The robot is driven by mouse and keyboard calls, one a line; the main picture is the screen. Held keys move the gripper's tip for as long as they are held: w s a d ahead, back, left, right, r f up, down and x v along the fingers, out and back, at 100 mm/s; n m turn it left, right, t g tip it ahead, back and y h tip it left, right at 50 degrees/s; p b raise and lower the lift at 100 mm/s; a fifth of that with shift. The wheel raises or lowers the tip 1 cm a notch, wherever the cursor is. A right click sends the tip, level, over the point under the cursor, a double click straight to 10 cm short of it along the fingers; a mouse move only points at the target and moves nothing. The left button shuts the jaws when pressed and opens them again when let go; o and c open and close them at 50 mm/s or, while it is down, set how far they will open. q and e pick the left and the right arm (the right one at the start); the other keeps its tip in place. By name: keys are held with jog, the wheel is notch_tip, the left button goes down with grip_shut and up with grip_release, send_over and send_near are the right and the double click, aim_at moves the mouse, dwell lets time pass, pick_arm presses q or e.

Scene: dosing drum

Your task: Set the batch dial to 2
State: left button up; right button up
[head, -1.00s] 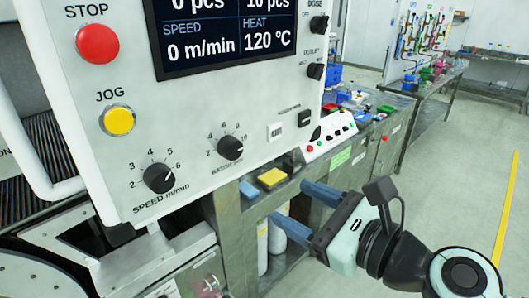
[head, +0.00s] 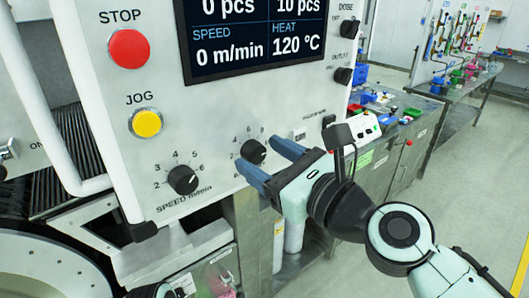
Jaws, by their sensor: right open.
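The batch dial (head: 253,151) is a black round knob on the white control panel, right of the speed dial. Digits 4, 6 and 8 show above it; its label and some digits are hidden behind my right gripper. The screen (head: 255,38) reads 10 pcs at its top right. The dial's pointer is too small to read surely. My right gripper (head: 258,157) is open, its two blue fingers reaching up and left to the dial, one at its upper right, one at its lower left. I cannot tell whether they touch it.
The speed dial (head: 183,180) sits close by on the left. The yellow jog button (head: 146,123) and red stop button (head: 129,49) are above it. The dose knob (head: 347,29) and outlet knob (head: 343,75) are at the panel's right. Open floor lies right.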

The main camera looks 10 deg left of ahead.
jog(key=shift+w+a, duration=0.2)
jog(key=shift+a, duration=0.1)
jog(key=c, duration=1)
jog(key=shift+c, duration=0.2)
